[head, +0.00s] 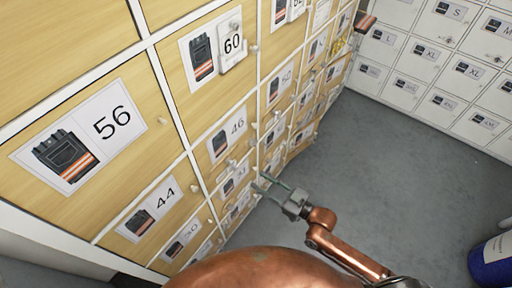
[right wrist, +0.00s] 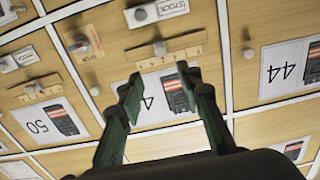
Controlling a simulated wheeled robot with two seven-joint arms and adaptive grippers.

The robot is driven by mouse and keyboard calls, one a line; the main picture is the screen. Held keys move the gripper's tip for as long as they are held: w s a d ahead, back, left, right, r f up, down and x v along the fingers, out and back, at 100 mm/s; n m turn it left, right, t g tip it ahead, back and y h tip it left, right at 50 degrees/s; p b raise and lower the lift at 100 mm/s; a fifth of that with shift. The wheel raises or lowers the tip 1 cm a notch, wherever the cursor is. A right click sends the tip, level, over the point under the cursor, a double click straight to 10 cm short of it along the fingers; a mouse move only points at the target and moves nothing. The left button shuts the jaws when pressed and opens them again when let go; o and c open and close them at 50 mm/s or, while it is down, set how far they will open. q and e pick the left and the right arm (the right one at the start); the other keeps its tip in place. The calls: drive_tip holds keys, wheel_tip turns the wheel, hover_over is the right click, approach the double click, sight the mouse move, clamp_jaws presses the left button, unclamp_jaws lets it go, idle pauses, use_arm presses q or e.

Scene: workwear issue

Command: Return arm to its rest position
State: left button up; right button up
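My right gripper (head: 262,182) reaches in from the lower right on a copper arm (head: 340,247), in front of the lower part of the wooden locker wall. Its green fingers are spread with nothing between them. In the right wrist view the gripper (right wrist: 158,85) is also open, in front of a door label (right wrist: 150,108) with a garment picture and a partly hidden number. A door knob (right wrist: 160,48) lies beyond the fingertips; whether the fingers touch anything I cannot tell. My left gripper is not in view.
Wooden doors carry garment labels and knobs, among them 56 (head: 112,122), 60 (head: 233,43) and 44 (head: 164,192). White lockers (head: 425,55) with size labels stand at the back right. The grey floor (head: 390,160) is mostly clear; a blue container (head: 492,262) stands at the right edge.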

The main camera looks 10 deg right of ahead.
drive_tip(key=d+f+m+h, duration=0.1)
drive_tip(key=d+f+h, duration=0.1)
drive_tip(key=d+f, duration=0.35)
drive_tip(key=w+d+f+m+g+h, duration=0.1)
drive_tip(key=d+f+h, duration=0.1)
drive_tip(key=f, duration=0.7)
drive_tip(key=d+f+m+h, duration=0.15)
drive_tip(key=d+f, duration=0.25)
drive_tip(key=f, duration=0.4)
drive_tip(key=s+d+f+m+g+h, duration=0.1)
drive_tip(key=s+d+f+h, duration=0.1)
drive_tip(key=s+d+f, duration=0.3)
drive_tip(key=s+d+f+g+h, duration=0.1)
drive_tip(key=s+d+f, duration=0.1)
drive_tip(key=f, duration=0.6)
drive_tip(key=s+d+f+m+g+h, duration=0.1)
drive_tip(key=s+d+f+h, duration=0.1)
drive_tip(key=s+d+f, duration=0.3)
drive_tip(key=s+d+f+g+h, duration=0.15)
drive_tip(key=s+f+g, duration=0.35)
drive_tip(key=s+f, duration=1.15)
drive_tip(key=s+a+f+m+g, duration=0.1)
drive_tip(key=s+f+g, duration=0.1)
drive_tip(key=s, duration=0.9)
drive_tip(key=s+a+f+g, duration=0.1)
drive_tip(key=s+a+f, duration=0.1)
drive_tip(key=s, duration=0.9)
drive_tip(key=shift+m+g, duration=0.35)
drive_tip(key=shift+g, duration=0.05)
drive_tip(key=shift+f, duration=0.1)
